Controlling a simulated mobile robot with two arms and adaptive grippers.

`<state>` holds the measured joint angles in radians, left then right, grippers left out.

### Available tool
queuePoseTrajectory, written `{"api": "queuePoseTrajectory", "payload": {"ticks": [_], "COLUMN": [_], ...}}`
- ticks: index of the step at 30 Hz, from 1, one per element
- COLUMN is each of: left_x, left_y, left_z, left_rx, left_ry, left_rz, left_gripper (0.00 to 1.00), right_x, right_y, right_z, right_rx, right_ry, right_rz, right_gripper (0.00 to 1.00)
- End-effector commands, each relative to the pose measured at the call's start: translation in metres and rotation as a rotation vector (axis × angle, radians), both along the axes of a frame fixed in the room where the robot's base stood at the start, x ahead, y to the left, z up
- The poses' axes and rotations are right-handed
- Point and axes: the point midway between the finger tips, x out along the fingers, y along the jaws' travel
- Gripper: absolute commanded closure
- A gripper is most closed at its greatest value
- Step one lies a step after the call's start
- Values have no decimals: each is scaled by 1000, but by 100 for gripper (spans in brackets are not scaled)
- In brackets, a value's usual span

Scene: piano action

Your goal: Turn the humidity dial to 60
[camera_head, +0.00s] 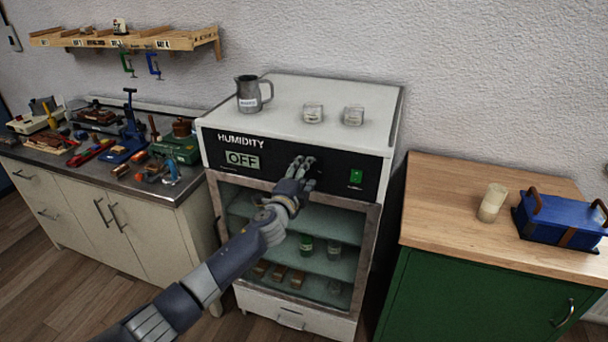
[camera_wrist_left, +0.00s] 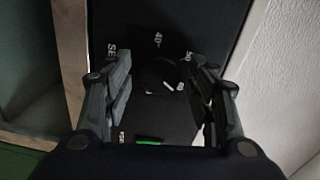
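The humidity cabinet (camera_head: 303,120) has a black front panel whose display (camera_head: 242,160) reads OFF. In the left wrist view the round black dial (camera_wrist_left: 160,76) sits on the panel, with a white mark at its lower right edge. A "40" label shows beside it; other labels are partly hidden and hard to read. My left gripper (camera_head: 302,166) is at the panel and covers most of the dial in the head view. In the wrist view the gripper (camera_wrist_left: 162,92) is open, with a finger on each side of the dial and visible gaps between. My right gripper is not in view.
A green switch (camera_head: 355,176) is right of the gripper. A metal jug (camera_head: 248,95) and two small jars (camera_head: 313,113) stand on the cabinet. A tool bench (camera_head: 120,190) is left; a wooden counter (camera_head: 440,210) with a cup (camera_head: 492,203) and blue box (camera_head: 560,220) is right.

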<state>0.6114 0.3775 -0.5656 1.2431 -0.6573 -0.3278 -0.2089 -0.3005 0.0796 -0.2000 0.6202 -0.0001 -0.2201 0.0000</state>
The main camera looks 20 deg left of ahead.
Motion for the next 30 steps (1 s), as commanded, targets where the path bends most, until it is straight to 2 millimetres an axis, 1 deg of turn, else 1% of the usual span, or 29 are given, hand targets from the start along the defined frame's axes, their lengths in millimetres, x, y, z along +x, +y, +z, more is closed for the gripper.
{"api": "queuePoseTrajectory", "payload": {"ticks": [9, 14, 20, 30], "left_x": [-1, -9, -36, -91], "left_y": [0, 1, 2, 4], "left_z": [0, -1, 0, 3], "left_rx": [-1, -1, 0, -1], "left_ry": [0, 0, 2, 2], "left_rz": [0, 1, -1, -1], "left_gripper": [45, 45, 45, 45], "right_x": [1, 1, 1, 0], "right_y": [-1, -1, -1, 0], "right_z": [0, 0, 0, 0], "right_rx": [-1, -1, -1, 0], "right_ry": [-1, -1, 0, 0], "right_rz": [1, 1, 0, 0], "right_gripper": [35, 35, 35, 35]}}
